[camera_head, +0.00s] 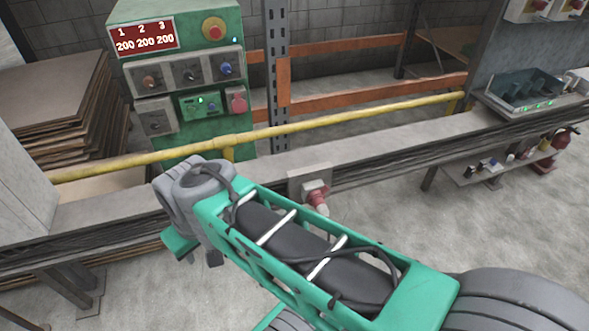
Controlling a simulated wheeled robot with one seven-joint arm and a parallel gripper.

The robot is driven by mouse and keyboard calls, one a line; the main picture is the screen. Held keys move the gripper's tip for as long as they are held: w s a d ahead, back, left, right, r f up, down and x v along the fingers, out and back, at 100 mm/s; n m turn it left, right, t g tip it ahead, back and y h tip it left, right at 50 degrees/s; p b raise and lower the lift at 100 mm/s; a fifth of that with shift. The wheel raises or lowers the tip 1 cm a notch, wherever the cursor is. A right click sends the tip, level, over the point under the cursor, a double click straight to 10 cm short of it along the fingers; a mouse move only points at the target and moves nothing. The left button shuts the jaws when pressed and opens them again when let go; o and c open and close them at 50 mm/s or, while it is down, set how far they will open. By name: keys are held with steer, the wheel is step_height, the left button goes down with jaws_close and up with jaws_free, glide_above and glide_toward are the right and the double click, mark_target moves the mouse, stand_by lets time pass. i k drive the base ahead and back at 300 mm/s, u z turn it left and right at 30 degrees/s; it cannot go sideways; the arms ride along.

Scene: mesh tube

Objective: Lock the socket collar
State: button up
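A red and pale plug-like socket piece (316,195) sticks out from a grey box (310,183) on the front of the long grey bench, just behind my arm. Its collar is too small to tell as locked or unlocked. A second red socket (237,100) is on the right side of the green control cabinet. My green arm crosses the foreground to a grey wrist joint left of the grey box. Small green and dark parts of what looks like my gripper (195,252) show below the wrist, apart from both sockets. Its fingers cannot be made out.
The green cabinet (185,75) carries knobs, a red button and a red display. A yellow rail (330,124) runs along the grey bench (385,152). Stacked brown sheets (60,100) stand at left. A dark tray (525,92) sits at right. Concrete floor lies open at right front.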

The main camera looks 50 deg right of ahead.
mark_target(325, 189)
steer(key=u, duration=1.95)
steer(key=k, duration=1.2)
steer(key=z, duration=1.75)
steer(key=i, duration=0.5)
